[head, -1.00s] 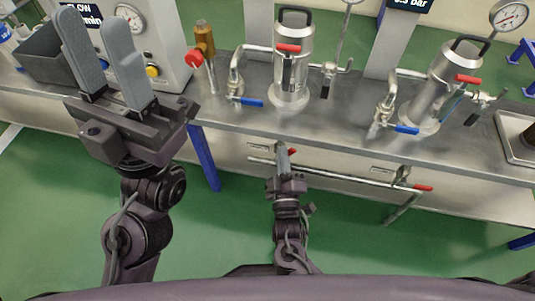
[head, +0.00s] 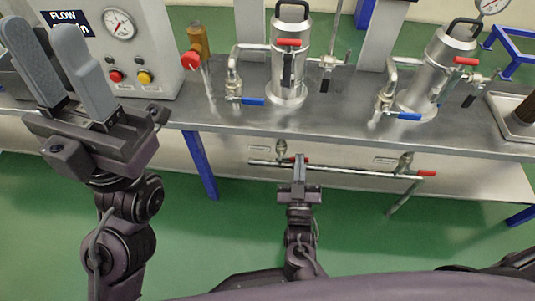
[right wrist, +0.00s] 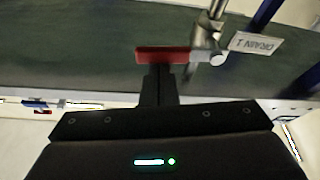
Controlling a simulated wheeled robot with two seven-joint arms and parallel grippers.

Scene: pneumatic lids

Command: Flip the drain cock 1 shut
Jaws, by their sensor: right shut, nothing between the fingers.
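Drain cock 1 (head: 281,150) sits on the pipe under the bench's front edge. In the right wrist view its red lever (right wrist: 176,55) extends left from the metal valve body (right wrist: 209,57), beside the "DRAIN 1" label (right wrist: 257,43). My right gripper (head: 299,160) is shut and empty, with its tips right at the lever, which they partly hide in the head view. In the right wrist view the dark fingers (right wrist: 160,75) meet the lever's lower edge; I cannot tell whether they touch. My left gripper (head: 42,28) is open and empty, raised at the far left.
A second drain cock (head: 404,162) with a red lever is further right on the pipe. Two metal canisters (head: 287,65) (head: 432,80) with red and blue valve levers stand on the steel bench (head: 340,112). A flow panel (head: 150,60) is at the left. Green floor is clear below.

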